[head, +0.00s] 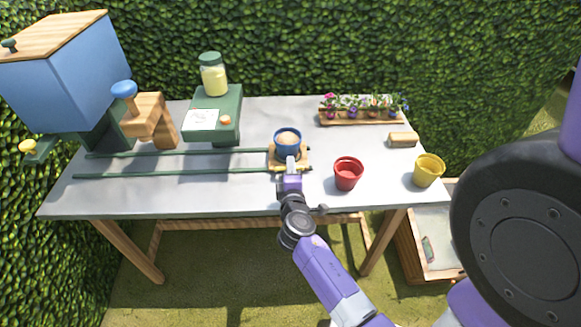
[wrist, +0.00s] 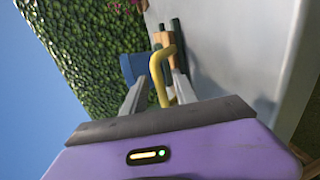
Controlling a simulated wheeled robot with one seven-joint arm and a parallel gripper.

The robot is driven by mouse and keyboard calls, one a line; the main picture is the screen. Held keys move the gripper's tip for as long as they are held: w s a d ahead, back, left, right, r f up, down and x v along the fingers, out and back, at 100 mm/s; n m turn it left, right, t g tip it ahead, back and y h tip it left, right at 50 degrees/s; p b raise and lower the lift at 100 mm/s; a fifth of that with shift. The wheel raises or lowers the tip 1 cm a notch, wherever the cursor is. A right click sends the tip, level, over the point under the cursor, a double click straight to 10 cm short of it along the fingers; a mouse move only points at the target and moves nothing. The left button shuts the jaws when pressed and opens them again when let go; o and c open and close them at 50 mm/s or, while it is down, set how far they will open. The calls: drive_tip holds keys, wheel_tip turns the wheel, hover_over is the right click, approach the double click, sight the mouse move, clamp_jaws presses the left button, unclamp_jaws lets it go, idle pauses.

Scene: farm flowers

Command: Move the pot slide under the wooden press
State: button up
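The pot slide (head: 304,165) is a small wooden carriage at the right end of two green rails. A blue pot (head: 288,147) filled with brown soil stands on it. The wooden press (head: 157,121), with a blue knob, stands over the rails at the left. My gripper (head: 291,166) is at the slide's near side. In the wrist view the fingers stand apart, one on each side of a yellow handle (wrist: 166,62); contact is not clear. The blue pot (wrist: 133,66) shows beyond the left finger.
A blue hopper (head: 70,80) stands at far left and a green dispenser with a jar (head: 214,76) behind the rails. A red pot (head: 348,174) and a yellow pot (head: 428,172) stand to the right. A flower tray (head: 360,118) is at the back. The rails look clear.

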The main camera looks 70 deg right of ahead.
drive_tip(key=shift+w+d+f, duration=0.1)
drive_tip(key=shift+d, duration=0.15)
clamp_jaws()
idle(1.4)
